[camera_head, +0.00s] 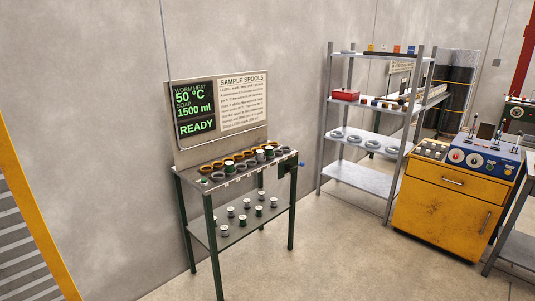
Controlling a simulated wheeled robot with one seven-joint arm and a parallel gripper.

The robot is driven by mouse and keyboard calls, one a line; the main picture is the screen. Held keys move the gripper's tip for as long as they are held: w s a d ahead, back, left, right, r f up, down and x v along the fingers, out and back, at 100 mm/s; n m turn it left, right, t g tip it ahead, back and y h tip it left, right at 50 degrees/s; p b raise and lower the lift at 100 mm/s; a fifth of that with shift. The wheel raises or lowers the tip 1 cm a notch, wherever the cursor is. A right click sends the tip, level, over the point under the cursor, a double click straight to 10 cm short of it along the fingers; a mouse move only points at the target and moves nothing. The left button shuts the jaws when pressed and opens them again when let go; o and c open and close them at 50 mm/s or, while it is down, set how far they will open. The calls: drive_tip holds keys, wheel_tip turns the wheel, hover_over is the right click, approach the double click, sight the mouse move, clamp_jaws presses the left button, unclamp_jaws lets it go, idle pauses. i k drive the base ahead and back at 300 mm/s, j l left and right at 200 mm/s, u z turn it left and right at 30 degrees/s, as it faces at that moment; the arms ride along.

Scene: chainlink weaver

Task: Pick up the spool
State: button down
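Several small spools sit on a narrow metal stand (188,180) with dark green legs, under a board headed "SAMPLE SPOOLS" (243,101). On its top is a row of orange-ringed and grey pieces, among them a spool with a pale top (259,156). More white-topped spools, such as one spool on the lower shelf (224,230), stand apart from each other below. I cannot tell which single spool the task means. My gripper is not in view.
A yellow cabinet (437,212) with a blue control panel (484,157) is further right. The concrete floor (330,255) in front is clear. A yellow-edged structure (35,215) is at left.

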sight(269, 149)
drive_tip(key=i+l+u, duration=0.15)
drive_tip(key=i+u, duration=0.15)
drive_tip(key=i, duration=0.2)
drive_tip(key=i+l+u, duration=0.3)
drive_tip(key=i, duration=0.2)
drive_tip(key=i+l+u, duration=0.6)
drive_tip(key=i+l, duration=0.2)
drive_tip(key=i+l+u, duration=0.25)
drive_tip(key=l, duration=0.4)
drive_tip(key=i+l+u, duration=0.3)
drive_tip(key=l, duration=0.35)
drive_tip(key=i+l+u, duration=0.3)
drive_tip(key=l, duration=0.4)
drive_tip(key=i+l+u, duration=0.1)
drive_tip(key=l+u, duration=0.2)
drive_tip(key=l, duration=0.4)
